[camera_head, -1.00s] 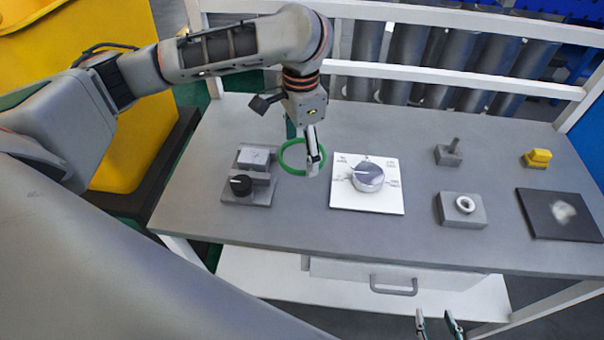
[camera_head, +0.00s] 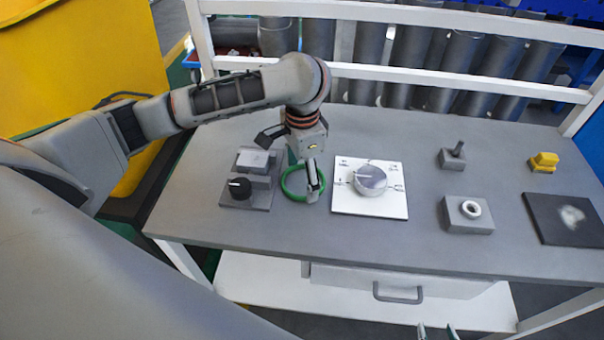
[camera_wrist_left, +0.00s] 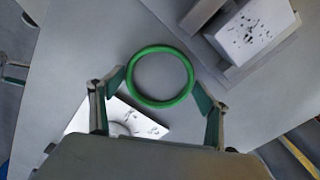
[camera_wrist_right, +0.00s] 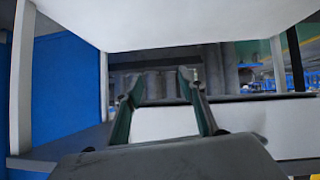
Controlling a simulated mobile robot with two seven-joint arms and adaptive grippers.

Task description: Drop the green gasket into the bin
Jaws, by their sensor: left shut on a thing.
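The green gasket (camera_head: 285,188) is a thin ring, between the grey block with a black knob and the white dial plate in the head view. My left gripper (camera_head: 304,184) is shut on it, with a fingertip against each side of the ring (camera_wrist_left: 161,103) in the left wrist view. Whether the ring touches the tabletop is unclear. A large yellow bin-like container (camera_head: 85,65) stands left of the table, partly hidden by my left arm. My right gripper (camera_head: 437,332) is at the bottom edge of the head view; its fingers (camera_wrist_right: 160,80) are apart and empty.
The grey table (camera_head: 330,240) carries the black-knob block (camera_head: 262,196), white dial plate (camera_head: 370,205), grey block with a ring (camera_head: 467,222), a small post block (camera_head: 452,160), a yellow piece (camera_head: 543,162) and a black plate (camera_head: 550,232). A white rail (camera_head: 420,78) runs behind.

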